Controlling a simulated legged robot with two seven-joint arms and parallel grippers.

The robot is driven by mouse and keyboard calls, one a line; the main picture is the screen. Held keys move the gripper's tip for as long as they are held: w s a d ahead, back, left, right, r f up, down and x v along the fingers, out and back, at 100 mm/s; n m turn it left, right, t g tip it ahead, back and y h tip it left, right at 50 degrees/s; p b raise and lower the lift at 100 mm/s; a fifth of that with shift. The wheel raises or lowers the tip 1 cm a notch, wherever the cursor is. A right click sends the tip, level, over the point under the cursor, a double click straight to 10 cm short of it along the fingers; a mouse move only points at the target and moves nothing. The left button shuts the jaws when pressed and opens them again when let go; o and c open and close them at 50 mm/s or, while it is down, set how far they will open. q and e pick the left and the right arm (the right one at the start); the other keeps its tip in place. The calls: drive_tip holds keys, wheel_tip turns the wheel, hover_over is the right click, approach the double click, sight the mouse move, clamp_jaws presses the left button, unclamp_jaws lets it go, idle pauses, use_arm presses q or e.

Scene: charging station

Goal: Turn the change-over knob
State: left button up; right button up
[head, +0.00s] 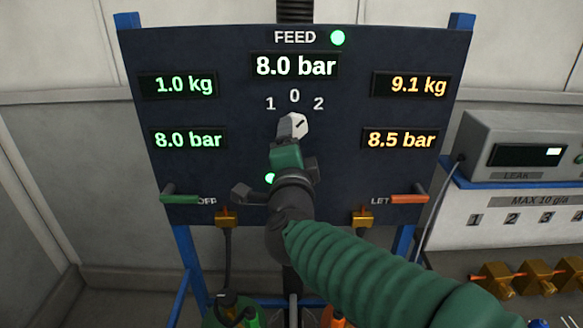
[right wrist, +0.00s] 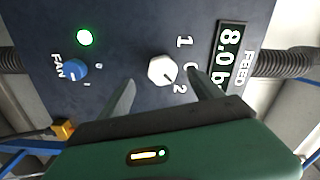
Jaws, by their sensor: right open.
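The change-over knob (head: 293,125) is white with a dark pointer line and sits mid-panel below the marks 1, 0 and 2. Its line points up and right, towards the 2. In the right wrist view the knob (right wrist: 162,71) stands between and just beyond my open fingertips. My right gripper (head: 290,142) reaches up to the panel in front of the knob, and its jaws (right wrist: 160,80) are open and empty. I see a gap on both sides of the knob; contact is not visible. My left gripper is not in view.
The dark panel (head: 235,75) carries a FEED readout (head: 294,66) of 8.0 bar. A green lever (head: 180,197) and an orange lever (head: 408,198) flank its lower edge. A blue FAN knob (right wrist: 75,71) sits near my gripper. A LEAK box (head: 520,150) stands at right.

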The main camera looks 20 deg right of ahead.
drive_tip(key=v, duration=0.9)
drive_tip(key=shift+s, duration=0.4)
drive_tip(key=shift+a, duration=0.1)
wheel_tip(320, 180, down, 22)
drive_tip(key=a+n+g+y+p, duration=0.15)
drive_tip(key=n+g+y, duration=0.45)
drive_tip(key=n, duration=0.7)
drive_tip(key=s+d+f+n+g, duration=0.2)
drive_tip(key=s+d+f+g, duration=0.1)
drive_tip(key=s+f, duration=0.4)
drive_tip(key=s+d+f+n+g+h+p, duration=0.1)
drive_tip(key=s+d+f+n+g, duration=0.2)
drive_tip(key=s+f, duration=0.5)
drive_tip(key=d+g, duration=0.1)
drive_tip(key=g, duration=0.1)
drive_tip(key=shift+s+d+f+g, duration=0.25)
drive_tip(key=shift+s+g, duration=0.1)
drive_tip(key=shift+g, duration=0.05)
